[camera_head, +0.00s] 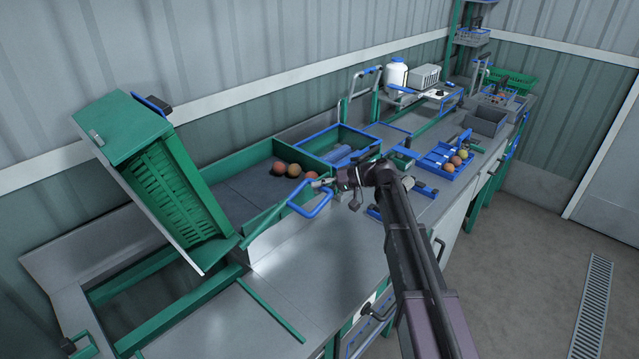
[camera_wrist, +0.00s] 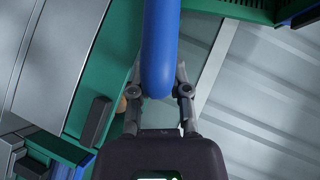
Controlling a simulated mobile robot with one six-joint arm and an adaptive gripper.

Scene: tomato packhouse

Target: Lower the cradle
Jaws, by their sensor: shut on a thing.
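The cradle (camera_head: 165,222) is at the left in the head view, tilted up steeply, with a green slatted crate (camera_head: 172,190) in it. A green bar runs from near its lower right end to a blue loop handle (camera_head: 296,200). My gripper (camera_head: 318,184) is shut on this blue handle, above the bench. In the wrist view the blue handle (camera_wrist: 160,45) passes between the two fingers (camera_wrist: 164,92). The exact contact is partly hidden by the handle.
A green-walled bin (camera_head: 235,165) with several tomatoes (camera_head: 291,170) lies behind my gripper. A blue tray (camera_head: 430,155) with tomatoes stands to the right. A green open frame (camera_head: 150,300) lies below the cradle. The metal bench top (camera_head: 300,270) in front is mostly clear.

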